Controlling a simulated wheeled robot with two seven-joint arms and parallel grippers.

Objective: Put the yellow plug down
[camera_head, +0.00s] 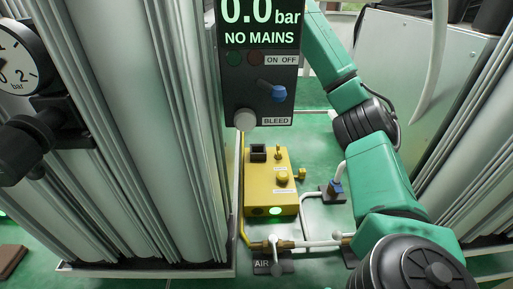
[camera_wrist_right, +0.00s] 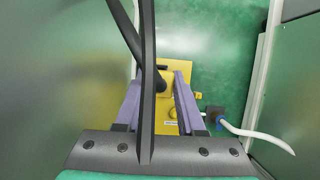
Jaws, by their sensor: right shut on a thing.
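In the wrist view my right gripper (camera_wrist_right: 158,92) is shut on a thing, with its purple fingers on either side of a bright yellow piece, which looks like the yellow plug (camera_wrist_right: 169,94). A dark round part and a black cable-like strip cover much of it. The yellow box below blends with it, so the plug's outline and its gap to the box are unclear. In the head view my right arm reaches up behind the panel and its gripper is hidden. The plug cannot be made out there. My left gripper is not in view.
The yellow box (camera_head: 270,198) stands on the green floor with a lit green lamp. The dark control panel (camera_head: 262,85) reads 0.0 bar, NO MAINS. Brass air pipework (camera_head: 300,243) lies in front. Tall columns (camera_head: 150,130) fill the left.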

